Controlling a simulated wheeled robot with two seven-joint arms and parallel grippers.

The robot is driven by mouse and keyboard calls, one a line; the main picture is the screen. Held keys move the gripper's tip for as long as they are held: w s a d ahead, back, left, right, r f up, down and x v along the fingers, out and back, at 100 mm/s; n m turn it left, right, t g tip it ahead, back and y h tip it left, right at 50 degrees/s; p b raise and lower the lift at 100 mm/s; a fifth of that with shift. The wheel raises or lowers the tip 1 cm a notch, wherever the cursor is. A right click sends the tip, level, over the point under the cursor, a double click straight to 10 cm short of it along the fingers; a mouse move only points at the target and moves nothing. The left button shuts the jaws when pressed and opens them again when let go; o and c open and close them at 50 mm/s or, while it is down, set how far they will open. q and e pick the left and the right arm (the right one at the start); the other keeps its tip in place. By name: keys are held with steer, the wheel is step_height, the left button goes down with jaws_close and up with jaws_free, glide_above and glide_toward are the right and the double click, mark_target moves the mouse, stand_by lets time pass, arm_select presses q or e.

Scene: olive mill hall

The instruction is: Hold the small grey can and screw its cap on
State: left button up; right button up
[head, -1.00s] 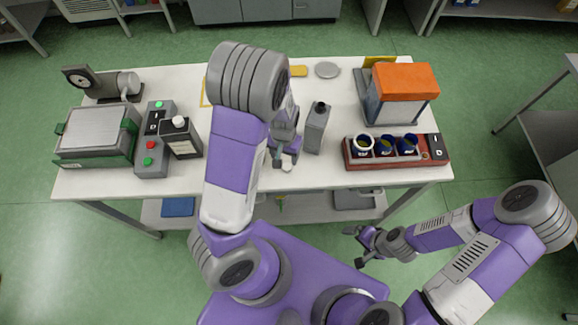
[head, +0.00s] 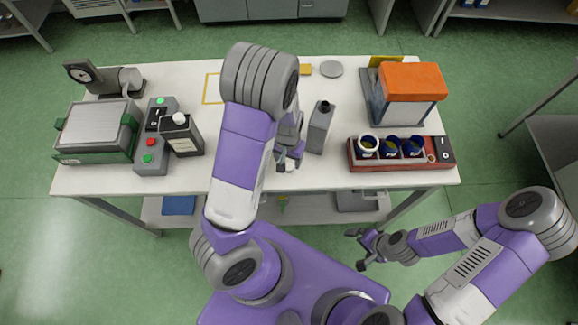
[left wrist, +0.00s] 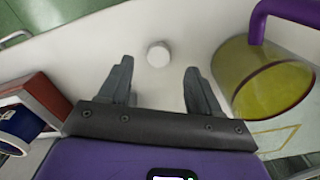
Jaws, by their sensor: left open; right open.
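The small grey can (head: 320,127) stands upright on the table in the head view, its dark neck bare on top. A small white cap (head: 291,166) lies on the table near the front edge. It also shows in the left wrist view (left wrist: 158,53), just beyond and between the fingertips, touching neither. My left gripper (head: 288,159) is open and empty, low over the table, left of the can and beside the cap. Its two fingers show in the left wrist view (left wrist: 158,75). My right gripper (head: 360,249) is open and empty, in front of the table over the floor.
A dark can with a white cap (head: 180,134) stands at left beside a button box (head: 151,157). A red rack (head: 430,160) with blue cups is at right. In the left wrist view, a yellow see-through vessel with a purple handle (left wrist: 268,85) stands close to the right finger.

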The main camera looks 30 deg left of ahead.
mark_target(288, 168)
arm_select(q)
steer(key=shift+d+f+b, duration=0.1)
steer(key=shift+f+b, duration=0.3)
steer(key=shift+f, duration=2.25)
steer(key=c, duration=1.1)
